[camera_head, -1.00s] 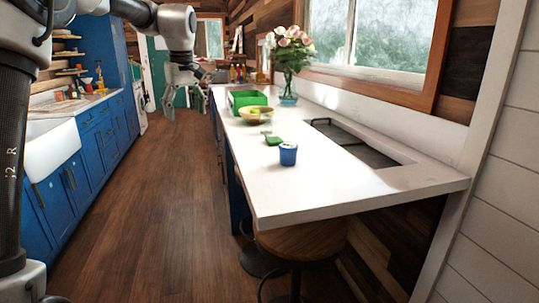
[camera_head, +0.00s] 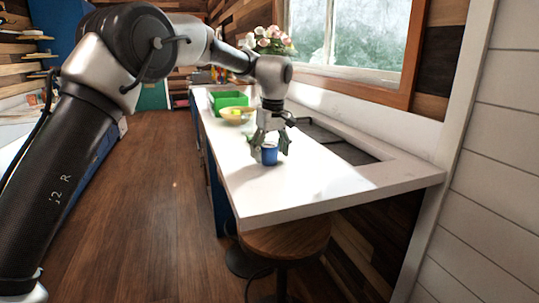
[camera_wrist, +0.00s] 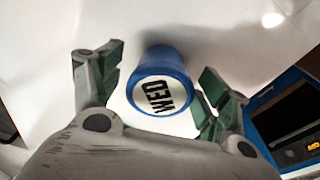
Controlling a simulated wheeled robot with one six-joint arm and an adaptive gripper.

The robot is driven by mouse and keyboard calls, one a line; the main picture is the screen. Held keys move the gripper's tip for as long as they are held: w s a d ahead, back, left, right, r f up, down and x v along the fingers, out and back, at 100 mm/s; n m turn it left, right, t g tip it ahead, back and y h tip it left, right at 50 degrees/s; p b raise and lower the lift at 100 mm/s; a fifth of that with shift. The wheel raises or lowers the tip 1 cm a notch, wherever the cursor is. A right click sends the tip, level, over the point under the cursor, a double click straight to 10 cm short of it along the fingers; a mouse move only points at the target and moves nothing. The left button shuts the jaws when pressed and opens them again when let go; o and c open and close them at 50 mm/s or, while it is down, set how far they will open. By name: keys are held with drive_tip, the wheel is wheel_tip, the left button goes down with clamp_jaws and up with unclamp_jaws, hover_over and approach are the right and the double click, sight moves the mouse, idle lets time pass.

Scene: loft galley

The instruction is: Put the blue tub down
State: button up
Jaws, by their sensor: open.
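The blue tub (camera_head: 269,155) stands upright on the white counter (camera_head: 290,185). In the wrist view the tub (camera_wrist: 160,82) shows a white lid with dark lettering that seems to read "WED". My gripper (camera_head: 269,147) is over the tub, with its fingers reaching down on either side of it. In the wrist view the green-padded fingers (camera_wrist: 160,88) are spread, with a gap between each one and the tub. The gripper is open and holds nothing.
Behind the gripper on the counter are a yellow bowl (camera_head: 236,115) and a green crate (camera_head: 229,99). A dark recessed hob (camera_head: 335,145) lies to the right. Flowers (camera_head: 270,40) stand by the window. The counter's front end is clear; a wooden stool (camera_head: 285,240) is below.

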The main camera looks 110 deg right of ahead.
drive_tip(key=shift+f, duration=0.4)
drive_tip(key=c, duration=1.3)
drive_tip(key=shift+r, duration=0.1)
